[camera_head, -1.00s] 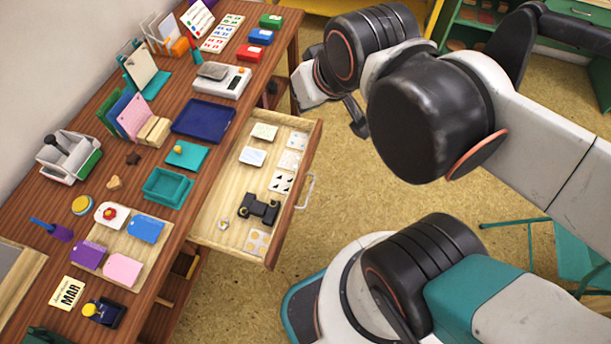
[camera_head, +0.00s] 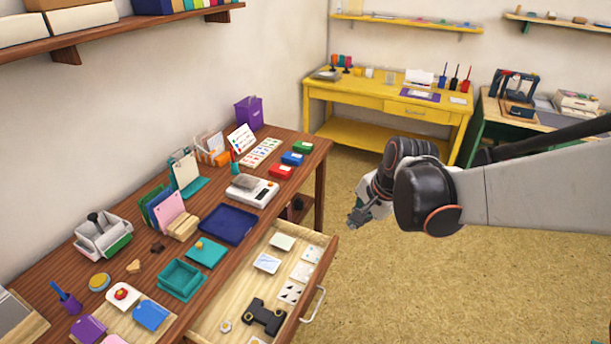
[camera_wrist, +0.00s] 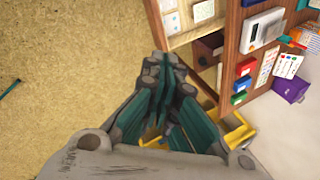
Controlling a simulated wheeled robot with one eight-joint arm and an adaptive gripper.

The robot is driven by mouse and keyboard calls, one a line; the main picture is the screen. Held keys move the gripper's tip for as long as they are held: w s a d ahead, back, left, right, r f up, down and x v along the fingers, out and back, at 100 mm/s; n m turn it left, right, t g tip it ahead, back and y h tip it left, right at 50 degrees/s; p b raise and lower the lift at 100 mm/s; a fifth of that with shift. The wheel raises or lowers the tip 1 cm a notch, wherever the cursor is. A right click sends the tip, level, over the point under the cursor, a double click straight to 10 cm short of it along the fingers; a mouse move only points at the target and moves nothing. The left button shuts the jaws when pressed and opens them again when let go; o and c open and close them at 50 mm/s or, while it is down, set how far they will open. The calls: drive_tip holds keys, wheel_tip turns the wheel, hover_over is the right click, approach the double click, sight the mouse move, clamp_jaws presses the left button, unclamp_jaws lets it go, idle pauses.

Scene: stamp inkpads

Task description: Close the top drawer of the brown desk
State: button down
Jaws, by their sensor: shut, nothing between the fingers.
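The brown desk (camera_head: 222,190) stands along the left wall in the head view. Its top drawer (camera_head: 213,328) is pulled out, with a metal handle (camera_head: 314,305) on its front. Cards, a black object (camera_head: 264,316) and a small round item lie inside it. My gripper (camera_head: 358,218) hangs in the air beyond the drawer's far end and to the right of the desk, apart from both. In the wrist view my gripper (camera_wrist: 163,62) has its fingers together and holds nothing. The open drawer (camera_wrist: 182,20) shows at the top of that view.
The desktop holds a scale (camera_head: 252,190), a blue tray (camera_head: 228,224), a teal box (camera_head: 181,280) and several ink pads. A yellow desk (camera_head: 385,103) stands at the back wall. The floor (camera_head: 420,290) right of the drawer is clear.

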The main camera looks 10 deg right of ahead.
drive_tip(key=w+d+f+m+g+y, duration=0.1)
drive_tip(key=w+d+f+m, duration=0.25)
drive_tip(key=f, duration=0.35)
drive_tip(key=w+d+f+m, duration=0.2)
drive_tip(key=f+m, duration=0.3)
drive_tip(key=f, duration=0.1)
drive_tip(key=w+d+f+m+g+y, duration=0.1)
drive_tip(key=w+d+f+m, duration=0.25)
drive_tip(key=f, duration=0.35)
drive_tip(key=w+a+f+b, duration=0.3)
drive_tip(key=a+f+b, duration=0.3)
drive_tip(key=f, duration=0.3)
drive_tip(key=shift+w+a, duration=0.25)
drive_tip(key=shift+a, duration=0.25)
